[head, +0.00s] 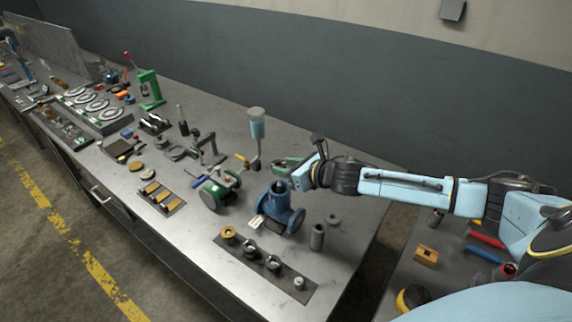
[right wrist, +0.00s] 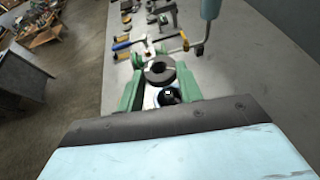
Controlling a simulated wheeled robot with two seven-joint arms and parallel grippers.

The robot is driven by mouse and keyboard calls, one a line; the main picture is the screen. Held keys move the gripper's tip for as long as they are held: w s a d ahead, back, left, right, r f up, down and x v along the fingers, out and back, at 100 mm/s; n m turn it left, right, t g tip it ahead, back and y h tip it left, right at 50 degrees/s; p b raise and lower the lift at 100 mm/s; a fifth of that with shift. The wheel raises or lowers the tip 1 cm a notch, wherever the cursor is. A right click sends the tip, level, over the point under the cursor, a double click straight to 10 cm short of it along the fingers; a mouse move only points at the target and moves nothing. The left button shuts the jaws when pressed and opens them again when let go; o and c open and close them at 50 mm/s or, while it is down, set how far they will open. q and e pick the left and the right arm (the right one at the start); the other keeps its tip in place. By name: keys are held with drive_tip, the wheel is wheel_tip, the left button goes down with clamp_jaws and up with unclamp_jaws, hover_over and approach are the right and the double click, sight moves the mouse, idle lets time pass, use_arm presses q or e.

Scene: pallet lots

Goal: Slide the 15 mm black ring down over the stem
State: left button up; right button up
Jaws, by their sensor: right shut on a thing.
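My right gripper (head: 287,168) is just above the blue valve body (head: 277,206) in the head view. Its green fingers (right wrist: 160,88) are shut on a black ring (right wrist: 159,71) in the right wrist view. The ring's open centre shows there. The top of a dark round stem (right wrist: 169,96) with a pale spot shows just below the ring in that picture. In the head view the stem (head: 281,187) stands upright in the valve body. The ring looks beside the stem's top rather than around it, but their height gap is unclear. My left gripper is not in view.
A dark strip (head: 240,262) with several rings stands in front of the valve. A grey cylinder (head: 317,238) and a washer (head: 333,219) lie to its right. A green-bodied valve (head: 219,188) and a post with a light-blue cylinder (head: 257,126) stand to the left.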

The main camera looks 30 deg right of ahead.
sight(287, 192)
drive_tip(key=shift+s, duration=0.1)
drive_tip(key=shift+f+b, duration=0.55)
drive_tip(key=shift+f, duration=0.35)
drive_tip(key=shift+f+b, duration=0.85)
drive_tip(key=shift+f, duration=0.6)
drive_tip(key=shift+p, duration=0.45)
drive_tip(key=shift+f+b, duration=1)
drive_tip(key=shift+f, duration=0.35)
drive_tip(key=o, duration=1.1)
drive_tip(key=shift+o, duration=0.5)
